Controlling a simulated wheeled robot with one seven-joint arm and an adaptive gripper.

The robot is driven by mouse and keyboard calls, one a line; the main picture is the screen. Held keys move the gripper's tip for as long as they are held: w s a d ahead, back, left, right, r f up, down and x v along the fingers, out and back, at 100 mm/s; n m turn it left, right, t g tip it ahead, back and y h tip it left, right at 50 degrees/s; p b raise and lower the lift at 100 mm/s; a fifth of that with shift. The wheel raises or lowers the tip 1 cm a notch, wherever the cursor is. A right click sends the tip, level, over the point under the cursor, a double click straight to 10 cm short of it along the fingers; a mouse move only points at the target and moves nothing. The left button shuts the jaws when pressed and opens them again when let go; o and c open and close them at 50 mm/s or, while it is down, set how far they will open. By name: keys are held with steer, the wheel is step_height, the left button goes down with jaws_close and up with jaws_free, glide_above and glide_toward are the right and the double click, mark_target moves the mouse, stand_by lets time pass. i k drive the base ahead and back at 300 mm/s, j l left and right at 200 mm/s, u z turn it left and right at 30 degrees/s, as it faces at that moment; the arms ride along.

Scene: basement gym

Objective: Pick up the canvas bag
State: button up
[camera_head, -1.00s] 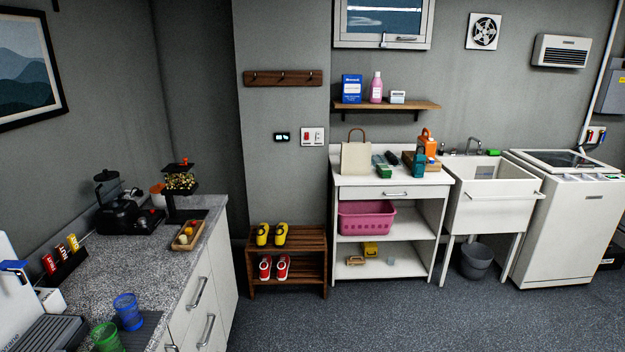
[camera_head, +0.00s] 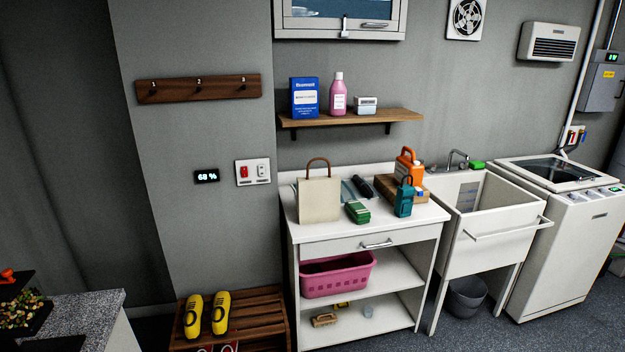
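The canvas bag (camera_head: 319,200) is cream with a brown arched handle. It stands upright at the left end of the white counter top (camera_head: 375,229), above a drawer. Its front faces me and nothing covers it. My gripper is not in the head view, so I cannot see its state.
On the counter to the bag's right are a green box (camera_head: 357,211), a dark rolled thing (camera_head: 363,187), a teal lantern-like item (camera_head: 404,198) and an orange jug (camera_head: 408,165). A wooden shelf (camera_head: 350,118) hangs above. A shoe rack (camera_head: 250,312) stands at lower left.

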mark_target(318, 197)
steer(key=i+l+z, duration=0.15)
steer(key=i, duration=1)
steer(key=i+l+u, duration=0.1)
steer(key=i+u, duration=0.15)
steer(key=u, duration=0.15)
steer(key=i+l+u, duration=0.15)
steer(key=i+u, duration=0.25)
steer(key=i+l+u, duration=0.1)
steer(key=l+u, duration=0.25)
steer(key=i+l+u, duration=0.15)
steer(key=u, duration=0.25)
steer(key=i+l+u, duration=0.4)
steer(key=l+u, duration=0.15)
steer(key=l, duration=0.2)
